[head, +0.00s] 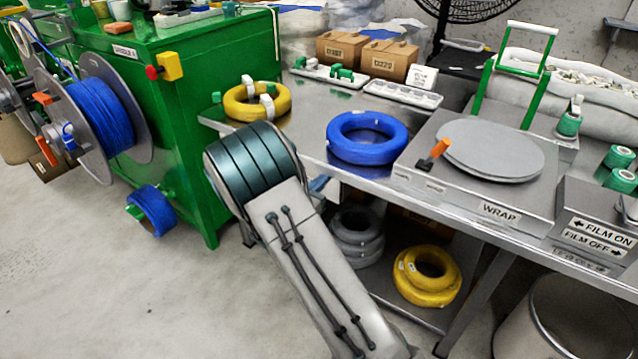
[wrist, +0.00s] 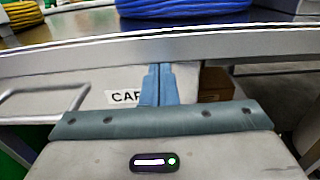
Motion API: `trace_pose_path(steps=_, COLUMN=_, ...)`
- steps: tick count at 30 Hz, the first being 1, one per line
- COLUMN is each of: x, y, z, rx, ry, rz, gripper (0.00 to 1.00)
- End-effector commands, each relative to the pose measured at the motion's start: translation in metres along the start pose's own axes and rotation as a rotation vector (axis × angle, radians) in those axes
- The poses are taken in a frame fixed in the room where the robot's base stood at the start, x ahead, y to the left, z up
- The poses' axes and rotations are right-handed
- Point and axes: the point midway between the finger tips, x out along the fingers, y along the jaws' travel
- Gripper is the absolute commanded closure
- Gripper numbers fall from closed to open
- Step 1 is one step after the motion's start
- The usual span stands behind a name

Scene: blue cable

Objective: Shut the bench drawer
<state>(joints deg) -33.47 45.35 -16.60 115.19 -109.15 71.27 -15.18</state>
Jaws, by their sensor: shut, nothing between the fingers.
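The bench drawer's front (wrist: 100,76) is a pale panel under the bench edge in the wrist view. It has a bar handle (wrist: 45,98) at the left and a label (wrist: 122,97), partly covered, starting "CA". My gripper (wrist: 160,70) has its blue fingers together and empty. They are in front of the panel, right of the handle and over the label's right end; I cannot tell whether they touch it. In the head view my gripper (head: 319,184) barely shows beside my arm, under the bench edge.
The steel bench (head: 300,130) holds a blue coil (head: 367,150), a yellow coil (head: 243,114) and a wrap turntable (head: 490,150). Grey coils (head: 356,250) and yellow coils (head: 428,285) lie on the lower shelf. A green machine (head: 200,100) stands left; floor in front is clear.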

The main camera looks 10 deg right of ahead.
Motion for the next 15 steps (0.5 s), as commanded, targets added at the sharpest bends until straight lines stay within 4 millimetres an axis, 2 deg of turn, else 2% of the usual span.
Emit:
trace_pose_path(steps=1, x=0.007, y=-0.002, z=0.005, rx=0.004, ry=-0.010, rz=-0.006, gripper=1.00)
trace_pose_path(steps=3, x=0.007, y=-0.002, z=0.005, rx=0.004, ry=-0.011, rz=-0.007, gripper=1.00)
trace_pose_path(steps=8, x=-0.005, y=-0.001, z=0.006, rx=0.004, ry=-0.010, rz=-0.009, gripper=1.00)
trace_pose_path(steps=11, x=-0.023, y=0.003, z=0.005, rx=0.002, ry=-0.007, rz=-0.005, gripper=1.00)
trace_pose_path(steps=15, x=-0.058, y=0.006, z=0.005, rx=0.001, ry=-0.004, rz=0.000, gripper=1.00)
